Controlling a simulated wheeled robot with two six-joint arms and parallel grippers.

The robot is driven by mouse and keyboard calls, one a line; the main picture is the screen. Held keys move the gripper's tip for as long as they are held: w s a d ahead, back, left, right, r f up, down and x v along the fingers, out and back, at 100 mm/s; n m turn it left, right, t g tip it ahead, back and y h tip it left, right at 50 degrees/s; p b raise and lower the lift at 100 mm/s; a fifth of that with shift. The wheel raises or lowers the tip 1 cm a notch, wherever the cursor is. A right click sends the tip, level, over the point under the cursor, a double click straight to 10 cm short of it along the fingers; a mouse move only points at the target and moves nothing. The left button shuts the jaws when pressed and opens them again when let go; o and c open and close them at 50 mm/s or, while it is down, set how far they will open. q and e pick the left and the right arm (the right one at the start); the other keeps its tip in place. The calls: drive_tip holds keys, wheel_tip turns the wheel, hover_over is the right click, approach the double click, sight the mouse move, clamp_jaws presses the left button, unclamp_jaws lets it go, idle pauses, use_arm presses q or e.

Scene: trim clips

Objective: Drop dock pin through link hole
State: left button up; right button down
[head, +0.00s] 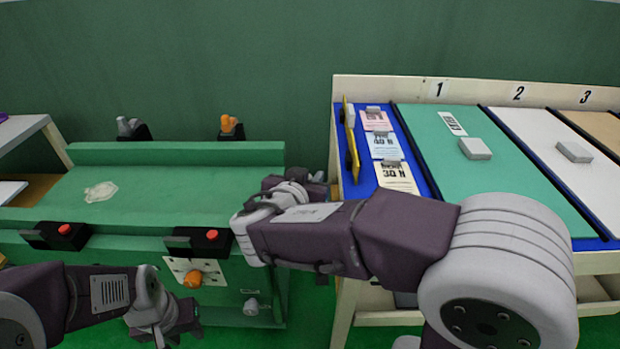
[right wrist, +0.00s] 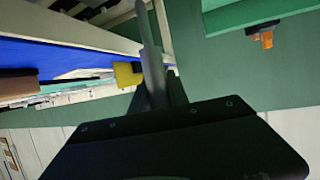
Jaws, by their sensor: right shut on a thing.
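I cannot single out a dock pin or a link hole for certain. My right gripper (head: 318,182) is shut beside the left end of the slanted rack, with its tips partly hidden by my own wrist. In the right wrist view a thin grey upright shape (right wrist: 150,50) rises from the dark gripper body, and a yellow block (right wrist: 127,74) shows close to its left. What the jaws hold is not clear. My left gripper (head: 165,325) hangs low in front of the green bench, and its jaws are not clear. An orange knob (head: 193,279) sits on the bench front.
The green bench (head: 190,210) bears a pale flat piece (head: 101,191). Black boxes with red buttons (head: 65,230) line its front edge. The rack has numbered panels, tags (head: 396,177), grey blocks (head: 475,148) and a yellow strip (head: 351,150). Most of the bench top is clear.

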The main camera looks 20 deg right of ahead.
idle(0.5)
drive_tip(key=shift+b, duration=0.55)
idle(0.4)
drive_tip(key=shift+f+b, duration=0.1)
drive_tip(key=shift+b, duration=0.5)
drive_tip(key=shift+b, duration=0.5)
wheel_tip(320, 180, down, 6)
drive_tip(key=b, duration=0.9)
drive_tip(key=shift+f, duration=0.2)
idle(2.5)
